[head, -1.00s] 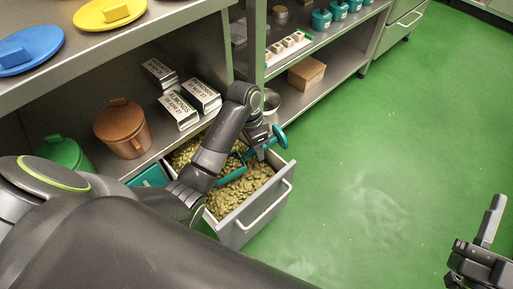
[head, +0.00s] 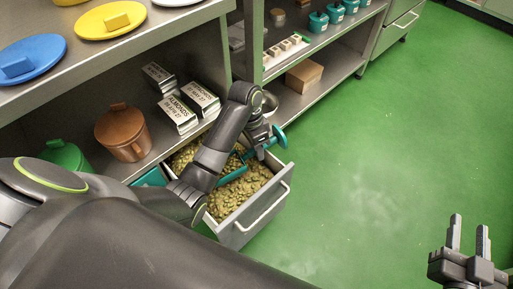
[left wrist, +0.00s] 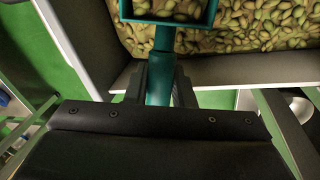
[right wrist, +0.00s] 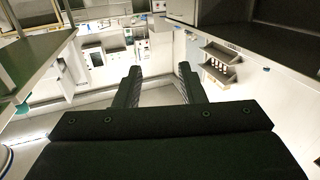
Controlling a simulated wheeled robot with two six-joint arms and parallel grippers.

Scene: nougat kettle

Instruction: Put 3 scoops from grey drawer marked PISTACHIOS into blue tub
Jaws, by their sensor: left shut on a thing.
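The grey drawer (head: 236,236) is pulled out and holds many greenish pistachios (head: 240,193); its label is not readable here. My left gripper (head: 264,143) is over the drawer, shut on the handle of a teal scoop (head: 233,176). In the left wrist view the scoop (left wrist: 167,22) has its head over the pistachios (left wrist: 255,25), with some nuts showing in it. Whether its rim touches the nuts I cannot tell. My right gripper (head: 468,236) is open and empty over the floor at the lower right. I see no blue tub for certain.
A brown lidded pot (head: 124,134), a green pot (head: 66,156) and tins marked ALMONDS (head: 190,108) stand on the shelf behind the drawer. Blue (head: 32,55) and yellow (head: 111,20) plates lie on the counter. The green floor (head: 370,170) at right is clear.

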